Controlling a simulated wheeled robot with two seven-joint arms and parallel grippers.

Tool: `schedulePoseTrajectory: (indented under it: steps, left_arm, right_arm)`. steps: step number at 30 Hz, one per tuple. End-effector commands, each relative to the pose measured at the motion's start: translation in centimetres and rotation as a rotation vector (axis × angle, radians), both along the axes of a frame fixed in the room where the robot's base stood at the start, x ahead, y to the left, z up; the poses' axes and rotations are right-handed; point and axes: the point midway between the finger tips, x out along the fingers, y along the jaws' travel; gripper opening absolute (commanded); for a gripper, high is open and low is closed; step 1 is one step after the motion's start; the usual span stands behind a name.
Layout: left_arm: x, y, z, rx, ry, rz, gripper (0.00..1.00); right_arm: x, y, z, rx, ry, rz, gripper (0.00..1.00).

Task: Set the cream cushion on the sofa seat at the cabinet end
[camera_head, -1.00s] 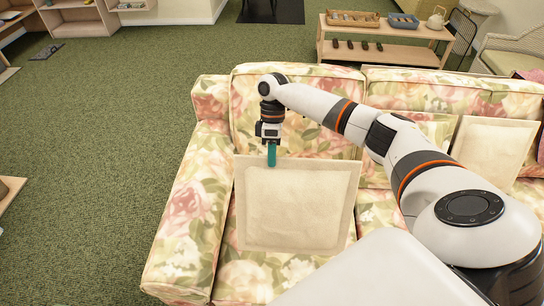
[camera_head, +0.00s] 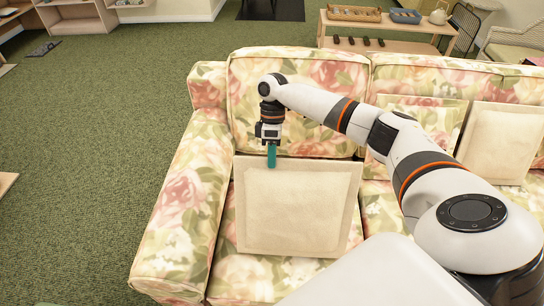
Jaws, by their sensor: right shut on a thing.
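A cream cushion (camera_head: 298,210) with a tan border hangs upright in my right gripper (camera_head: 271,160), which is shut on its top edge. The cushion is in front of the left part of the floral sofa (camera_head: 190,190), over the seat (camera_head: 245,275) and beside the left armrest. I cannot tell whether its lower edge touches the seat. A second cream cushion (camera_head: 502,143) leans on the sofa's backrest at the right. My left gripper is not in view.
A floral cushion (camera_head: 425,115) leans on the backrest beside the second cream cushion. Behind the sofa is a wooden shelf table (camera_head: 385,27) with trays and a teapot (camera_head: 438,14). Open wooden cabinets (camera_head: 75,16) stand at the far left.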

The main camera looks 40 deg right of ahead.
Motion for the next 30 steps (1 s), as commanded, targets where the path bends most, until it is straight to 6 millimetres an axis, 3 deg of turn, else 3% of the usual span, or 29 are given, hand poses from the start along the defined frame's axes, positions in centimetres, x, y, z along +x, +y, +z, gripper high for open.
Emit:
schedulePoseTrajectory:
  steps: [5, 6, 10, 21, 26, 30]
  left_arm:
    - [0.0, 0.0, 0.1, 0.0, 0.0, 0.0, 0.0]
    - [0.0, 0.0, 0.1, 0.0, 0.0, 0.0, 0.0]
    - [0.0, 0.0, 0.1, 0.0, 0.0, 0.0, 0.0]
    - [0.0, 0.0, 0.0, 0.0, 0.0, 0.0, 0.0]
    - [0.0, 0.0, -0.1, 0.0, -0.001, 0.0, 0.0]
    - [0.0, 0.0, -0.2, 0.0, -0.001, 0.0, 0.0]
  right_arm:
    - [0.0, 0.0, 0.1, 0.0, 0.0, 0.0, 0.0]
    - [0.0, 0.0, 0.1, 0.0, 0.0, 0.0, 0.14]
    - [0.0, 0.0, 0.1, 0.0, 0.0, 0.0, 0.35]
    - [0.2, -0.1, 0.5, 0.0, -0.001, 0.0, 0.36]
    - [1.0, -0.7, 2.8, 0.001, -0.005, -0.002, 0.36]
    - [2.0, -1.5, 5.7, 0.0, -0.005, -0.002, 0.36]
